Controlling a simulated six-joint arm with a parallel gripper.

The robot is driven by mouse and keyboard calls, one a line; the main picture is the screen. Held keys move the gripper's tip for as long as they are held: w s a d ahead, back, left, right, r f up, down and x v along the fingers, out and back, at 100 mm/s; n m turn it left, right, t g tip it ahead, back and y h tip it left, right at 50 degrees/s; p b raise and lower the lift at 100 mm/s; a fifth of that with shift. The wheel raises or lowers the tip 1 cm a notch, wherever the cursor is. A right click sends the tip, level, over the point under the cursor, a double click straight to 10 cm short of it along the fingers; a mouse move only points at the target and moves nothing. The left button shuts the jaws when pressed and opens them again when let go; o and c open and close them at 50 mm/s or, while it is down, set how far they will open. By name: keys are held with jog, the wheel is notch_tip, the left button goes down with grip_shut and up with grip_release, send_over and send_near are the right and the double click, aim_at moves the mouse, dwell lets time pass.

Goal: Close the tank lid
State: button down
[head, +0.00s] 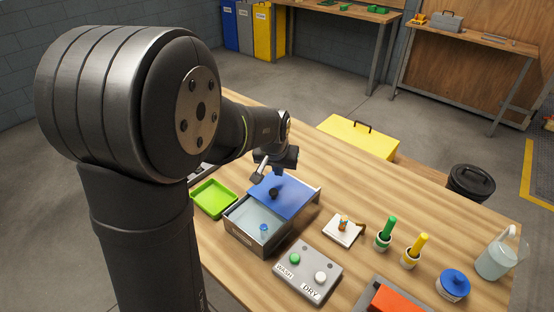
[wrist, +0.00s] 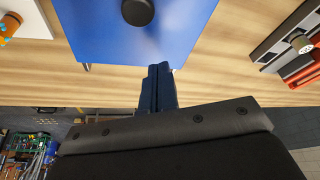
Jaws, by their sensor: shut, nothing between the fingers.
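The tank (head: 240,232) is a grey box on the wooden table, with its near part open and pale blue inside. A small blue-topped item (head: 264,228) sits in it. The flat blue lid (head: 292,196) lies to the rear of the opening, and it also fills the top of the wrist view (wrist: 90,25). Its dark round knob (head: 273,192) shows in the wrist view (wrist: 138,11) too. My gripper (head: 258,178) is shut and empty, by the lid's far edge behind the knob. In the wrist view its closed fingers (wrist: 158,72) overlap the lid's edge; I cannot tell whether they touch it.
A green tray (head: 213,198) stands left of the tank. A wash/dry button box (head: 308,271) stands in front.

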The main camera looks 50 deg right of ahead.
jog(key=shift+s+a+f, duration=0.1)
jog(key=shift+s+a, duration=0.35)
jog(key=shift+a, duration=0.45)
jog(key=shift+s+a+f, duration=0.1)
jog(key=shift+s+a, duration=0.35)
jog(key=shift+a, duration=0.4)
jog(key=a, duration=1)
jog(key=shift+a, duration=0.3)
jog(key=shift+d, duration=0.1)
notch_tip(320, 180, up, 10)
jog(key=shift+w+d+r, duration=0.15)
jog(key=shift+d, duration=0.05)
